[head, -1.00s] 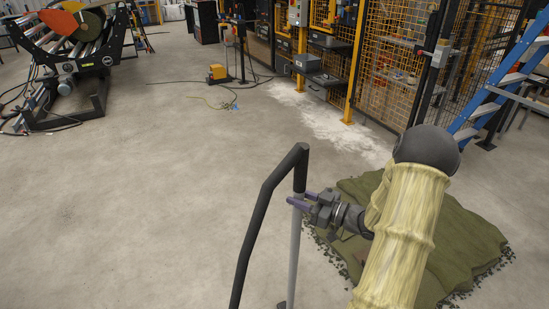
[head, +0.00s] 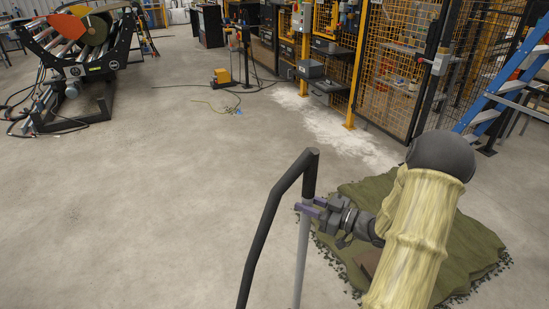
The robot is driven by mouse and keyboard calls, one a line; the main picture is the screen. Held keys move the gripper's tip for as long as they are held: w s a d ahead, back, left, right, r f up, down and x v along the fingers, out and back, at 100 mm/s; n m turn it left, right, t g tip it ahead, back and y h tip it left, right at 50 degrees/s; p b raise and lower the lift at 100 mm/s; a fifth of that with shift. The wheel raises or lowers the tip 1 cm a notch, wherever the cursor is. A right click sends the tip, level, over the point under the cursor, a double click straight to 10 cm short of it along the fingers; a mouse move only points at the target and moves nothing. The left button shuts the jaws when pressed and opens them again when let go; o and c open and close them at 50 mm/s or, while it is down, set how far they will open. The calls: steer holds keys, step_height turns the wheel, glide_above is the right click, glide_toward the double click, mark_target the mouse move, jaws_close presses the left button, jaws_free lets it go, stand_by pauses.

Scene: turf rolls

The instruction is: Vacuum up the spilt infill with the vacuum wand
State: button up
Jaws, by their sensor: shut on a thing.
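The vacuum wand (head: 304,255) is a grey tube with a black bent hose or handle at its top, standing nearly upright in front of me. My gripper (head: 309,207) is shut on the grey tube just below the black bend. The wand's lower end is out of the picture. A pale whitish spill (head: 345,137) lies on the floor along the foot of the yellow mesh fence, well beyond the wand. Dark crumbs also lie around the edge of a green turf heap (head: 455,240); I cannot tell which is the infill.
The turf heap lies at the right, partly behind my arm. A blue ladder (head: 510,80) and mesh fence (head: 393,85) stand beyond it. A roller machine (head: 85,60) with cables is at far left. The middle floor is clear.

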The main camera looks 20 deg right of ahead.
mark_target(309, 194)
step_height(309, 194, up, 4)
steer(key=shift+w+a+f+p, duration=0.15)
steer(key=shift+f+p, duration=0.1)
steer(key=shift+p, duration=0.9)
steer(key=shift+s+r, duration=0.2)
steer(key=shift+s, duration=0.05)
steer(key=shift+w, duration=0.1)
